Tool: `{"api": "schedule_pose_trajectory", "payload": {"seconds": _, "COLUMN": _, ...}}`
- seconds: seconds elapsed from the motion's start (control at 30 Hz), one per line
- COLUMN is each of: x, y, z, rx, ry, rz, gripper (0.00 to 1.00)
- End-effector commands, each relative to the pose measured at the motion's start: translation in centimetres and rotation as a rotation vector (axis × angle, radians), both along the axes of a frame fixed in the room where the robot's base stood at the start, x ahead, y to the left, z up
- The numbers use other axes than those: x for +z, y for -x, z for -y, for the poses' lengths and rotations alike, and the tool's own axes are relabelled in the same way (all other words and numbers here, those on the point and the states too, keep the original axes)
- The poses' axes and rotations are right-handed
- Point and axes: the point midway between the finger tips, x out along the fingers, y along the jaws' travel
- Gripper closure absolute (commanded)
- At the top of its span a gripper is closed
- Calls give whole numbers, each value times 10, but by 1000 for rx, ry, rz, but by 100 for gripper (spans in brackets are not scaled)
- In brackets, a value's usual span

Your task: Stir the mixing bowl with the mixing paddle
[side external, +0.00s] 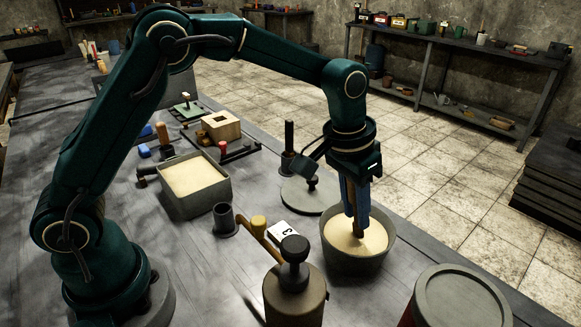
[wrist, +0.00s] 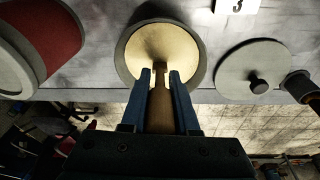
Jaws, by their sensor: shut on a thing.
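The mixing bowl (side external: 357,262) is grey and round and stands near the table's right edge, filled with pale sand (side external: 372,238). My gripper (side external: 356,208) points down over it, with its blue fingers shut on the brown mixing paddle (side external: 357,232). The paddle's lower end reaches down to the sand; its tip is hidden. In the wrist view the bowl (wrist: 122,62) is at top middle, and the paddle (wrist: 160,105) lies between the two fingers (wrist: 160,78) and points into the bowl.
A round grey lid (side external: 306,196) with a knob lies behind the bowl. A brown canister (side external: 295,299) with a dark knob stands in front. A red drum (side external: 455,298) with a grey lid is at front right. A sand-filled box (side external: 196,190) stands left. A card (side external: 284,232) marked 3 lies nearby.

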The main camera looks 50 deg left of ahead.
Motion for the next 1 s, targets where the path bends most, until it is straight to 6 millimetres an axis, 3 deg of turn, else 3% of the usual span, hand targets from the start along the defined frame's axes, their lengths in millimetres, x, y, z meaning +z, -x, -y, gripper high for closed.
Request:
{"api": "schedule_pose_trajectory", "payload": {"seconds": 0.27, "x": 1, "y": 0, "z": 0, "rx": 0, "ry": 0, "rz": 1, "gripper": 100}}
{"api": "schedule_pose_trajectory", "payload": {"seconds": 1.0, "x": 50, "y": 8, "z": -5, "rx": 1, "ry": 1, "rz": 2, "gripper": 100}}
